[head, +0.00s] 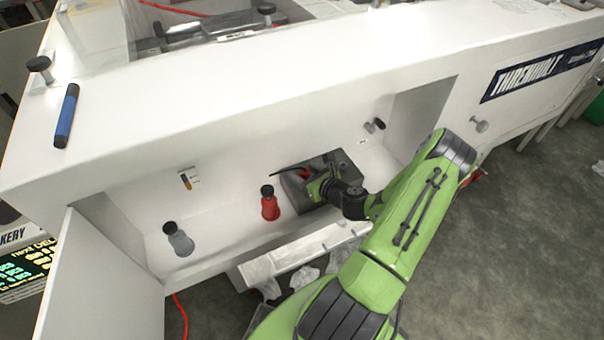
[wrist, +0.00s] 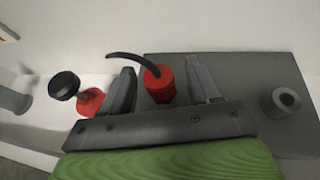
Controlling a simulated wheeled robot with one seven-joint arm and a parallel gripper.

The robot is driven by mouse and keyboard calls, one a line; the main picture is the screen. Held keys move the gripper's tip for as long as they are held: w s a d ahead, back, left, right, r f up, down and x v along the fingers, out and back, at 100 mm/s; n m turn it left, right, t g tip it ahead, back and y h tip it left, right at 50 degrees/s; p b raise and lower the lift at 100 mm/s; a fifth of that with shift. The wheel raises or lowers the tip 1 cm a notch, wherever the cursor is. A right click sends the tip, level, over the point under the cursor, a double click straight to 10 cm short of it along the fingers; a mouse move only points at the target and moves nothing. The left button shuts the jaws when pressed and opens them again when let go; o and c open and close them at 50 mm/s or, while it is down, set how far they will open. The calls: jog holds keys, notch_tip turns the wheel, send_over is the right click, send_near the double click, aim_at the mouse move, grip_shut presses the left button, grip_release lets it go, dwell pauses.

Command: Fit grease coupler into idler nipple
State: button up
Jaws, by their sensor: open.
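A red grease coupler with a curved black hose (wrist: 161,84) stands on a grey block (wrist: 262,76) in the wrist view. My gripper (wrist: 162,82) is open, with one finger on each side of the red coupler; small gaps show between it and the fingers. In the head view my gripper (head: 318,187) is over the grey block (head: 348,168) inside the white machine's recess and hides part of the coupler. A grey round fitting with a dark hole (wrist: 281,101) is on the block to the right; I cannot tell whether it is the idler nipple.
A red bottle-shaped piece with a black knob (head: 269,204) stands left of the block, and a grey one (head: 178,240) farther left. An open white door (head: 105,285) bounds the recess at left.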

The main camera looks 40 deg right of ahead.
jog(key=shift+x, duration=1.05)
jog(key=c, duration=1)
jog(key=shift+c, duration=0.2)
jog(key=shift+r+p, duration=0.5)
jog(key=shift+r, duration=0.05)
jog(key=shift+r+p, duration=1.8)
jog(key=shift+p, duration=0.05)
jog(key=shift+c, duration=0.4)
